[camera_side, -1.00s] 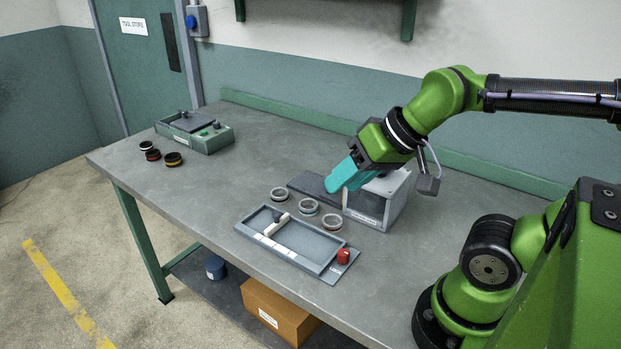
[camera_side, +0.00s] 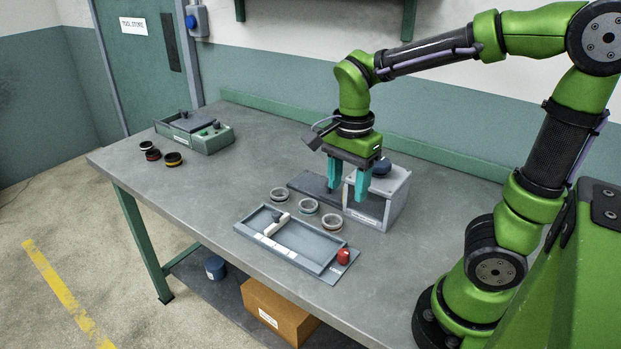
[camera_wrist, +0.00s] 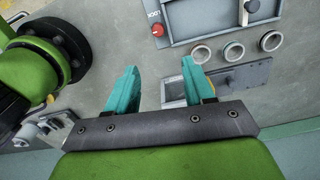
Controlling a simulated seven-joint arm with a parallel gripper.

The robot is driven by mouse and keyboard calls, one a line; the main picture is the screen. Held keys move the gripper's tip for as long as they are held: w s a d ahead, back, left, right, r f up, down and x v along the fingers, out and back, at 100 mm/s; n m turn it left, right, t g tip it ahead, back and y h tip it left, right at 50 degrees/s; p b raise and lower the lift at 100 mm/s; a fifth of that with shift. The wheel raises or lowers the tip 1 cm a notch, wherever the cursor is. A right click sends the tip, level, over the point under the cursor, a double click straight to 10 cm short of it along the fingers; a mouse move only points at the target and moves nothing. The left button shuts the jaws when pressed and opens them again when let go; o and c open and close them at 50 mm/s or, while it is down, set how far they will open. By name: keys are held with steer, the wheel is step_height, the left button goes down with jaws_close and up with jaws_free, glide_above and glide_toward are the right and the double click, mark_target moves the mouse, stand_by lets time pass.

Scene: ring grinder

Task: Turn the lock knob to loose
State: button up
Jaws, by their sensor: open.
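A red knob (camera_side: 343,257) stands on the right end plate of a shallow grey tray fixture (camera_side: 325,277). In the wrist view my gripper (camera_wrist: 160,70) shows open, with bare bench between the fingers.
Several metal rings (camera_side: 306,207) sit between the tray and a dark plate (camera_side: 308,184). The grey box (camera_side: 393,195) has a dark blue knob (camera_side: 381,167) on top. A green fixture (camera_side: 196,132) and dark rings (camera_side: 173,159) lie at far left. The bench's left middle is clear.

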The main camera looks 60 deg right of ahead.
steer(key=m, duration=0.1)
glide_toward(343, 252)
step_height(343, 252, down, 8)
steer(key=shift+f, duration=0.25)
stand_by(0.3)
steer(key=shift+w, duration=0.1)
jaws_close()
